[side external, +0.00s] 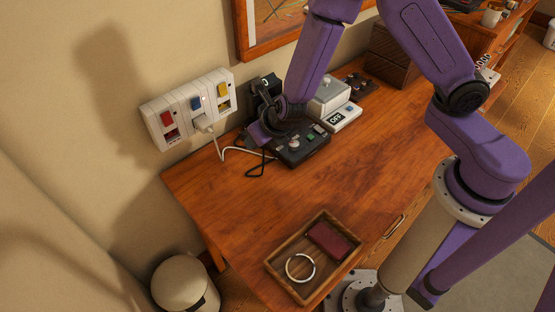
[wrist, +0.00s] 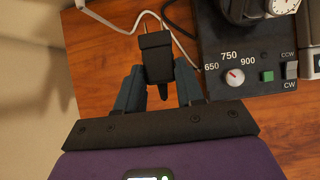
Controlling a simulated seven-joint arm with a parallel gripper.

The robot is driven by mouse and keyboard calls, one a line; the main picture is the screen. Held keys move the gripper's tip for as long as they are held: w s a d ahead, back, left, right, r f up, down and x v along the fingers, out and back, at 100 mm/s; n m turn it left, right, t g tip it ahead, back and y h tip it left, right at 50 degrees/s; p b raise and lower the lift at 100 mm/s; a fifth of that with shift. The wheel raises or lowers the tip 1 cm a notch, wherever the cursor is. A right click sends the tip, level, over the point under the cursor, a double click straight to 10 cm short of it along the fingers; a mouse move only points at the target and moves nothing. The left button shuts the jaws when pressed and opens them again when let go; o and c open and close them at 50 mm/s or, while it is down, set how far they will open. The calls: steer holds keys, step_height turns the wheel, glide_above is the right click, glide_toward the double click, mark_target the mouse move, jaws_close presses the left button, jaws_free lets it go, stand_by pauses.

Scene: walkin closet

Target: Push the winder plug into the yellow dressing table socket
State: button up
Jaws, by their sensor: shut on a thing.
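The winder plug (wrist: 156,52) is black and sits between the two fingers of my gripper (wrist: 159,68), which is shut on it, in the wrist view. In the side view my gripper (side external: 262,134) is low over the back of the table, beside the black winder (side external: 301,149); the plug cannot be made out there. The yellow socket (side external: 223,91) is the rightmost of three on the white wall panel, up and left of my gripper. It looks empty. The plug is apart from it.
A red socket (side external: 167,119) and a blue socket (side external: 196,103) share the panel. A white plug (side external: 203,123) with a white cable is at the blue one. A wooden tray (side external: 276,262) holds a ring and dark red item. The table's middle is clear.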

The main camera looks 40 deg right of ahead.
steer(key=w, duration=0.1)
steer(key=w+r, duration=0.1)
steer(key=w+d+r, duration=0.1)
steer(key=w, duration=0.1)
steer(key=shift+w, duration=2.15)
steer(key=shift+w, duration=1.45)
stand_by(1.8)
steer(key=o, duration=1.2)
steer(key=shift+o, duration=0.2)
steer(key=v, duration=1.7)
steer(key=s+d+m+g, duration=0.2)
steer(key=s+d+m, duration=0.2)
steer(key=s+m, duration=0.3)
steer(key=s+d+m+g, duration=0.2)
steer(key=s+d+m, duration=0.2)
steer(key=s+m, duration=0.4)
steer(key=s+d+m+g, duration=0.2)
steer(key=s+m, duration=0.6)
steer(key=s, duration=0.6)
steer(key=shift+s+d+r+g+y, duration=0.3)
steer(key=shift+s+d+r, duration=0.15)
steer(key=shift+d, duration=0.45)
